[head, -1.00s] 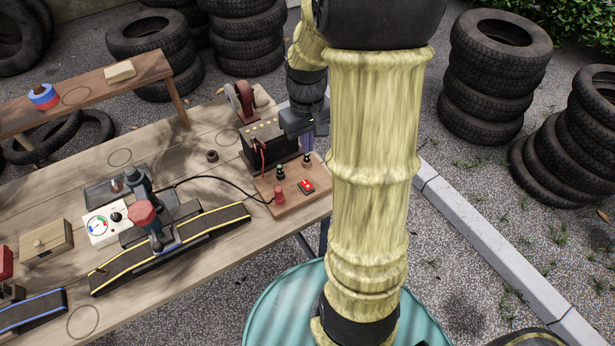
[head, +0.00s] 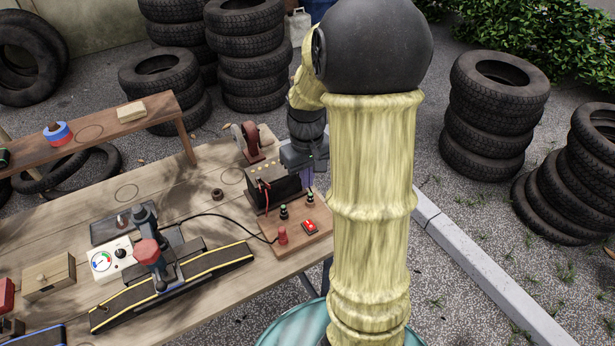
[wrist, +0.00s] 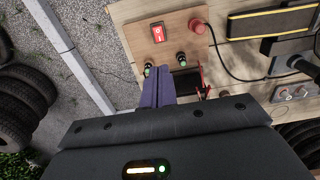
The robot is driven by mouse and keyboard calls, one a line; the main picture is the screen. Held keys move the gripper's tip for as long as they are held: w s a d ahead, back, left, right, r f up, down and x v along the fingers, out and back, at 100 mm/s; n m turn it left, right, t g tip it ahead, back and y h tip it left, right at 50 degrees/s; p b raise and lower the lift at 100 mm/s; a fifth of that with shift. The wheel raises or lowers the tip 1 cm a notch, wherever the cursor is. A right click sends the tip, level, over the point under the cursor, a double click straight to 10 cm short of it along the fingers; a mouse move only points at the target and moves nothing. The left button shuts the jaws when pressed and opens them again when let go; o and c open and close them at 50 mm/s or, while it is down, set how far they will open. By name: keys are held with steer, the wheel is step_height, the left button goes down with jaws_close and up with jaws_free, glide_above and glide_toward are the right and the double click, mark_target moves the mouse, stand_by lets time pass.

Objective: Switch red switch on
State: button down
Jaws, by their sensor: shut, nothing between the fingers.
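The red switch (head: 309,227) is a red rocker on a wooden board (head: 290,240) at the right end of the workbench. In the wrist view the red switch (wrist: 158,32) shows above my fingertips, in the upper middle, with light marks on its face. My gripper (wrist: 153,76) is shut and empty, its purple fingers together, with its tips near the green-topped terminals on the board and apart from the switch. In the head view my gripper (head: 307,172) is partly hidden by my arm, above the back of the board beside a black battery.
On the board are a red knob (head: 282,235) and black terminals (head: 284,212). A cable runs left to a black-and-yellow belt machine (head: 205,265). The black battery (head: 270,185) stands behind the board. Open ground lies right of the bench.

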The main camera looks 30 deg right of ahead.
step_height(320, 180, up, 13)
steer(key=w+p, duration=0.2)
steer(key=shift+w+p, duration=0.3)
stand_by(0.3)
steer(key=s+a+f+t+p, duration=0.2)
steer(key=s+a+f, duration=0.5)
steer(key=s+a, duration=0.3)
steer(key=shift+s+a+f+t, duration=0.2)
steer(key=shift+s+a+t, duration=0.2)
steer(key=shift+a, duration=0.25)
stand_by(1.4)
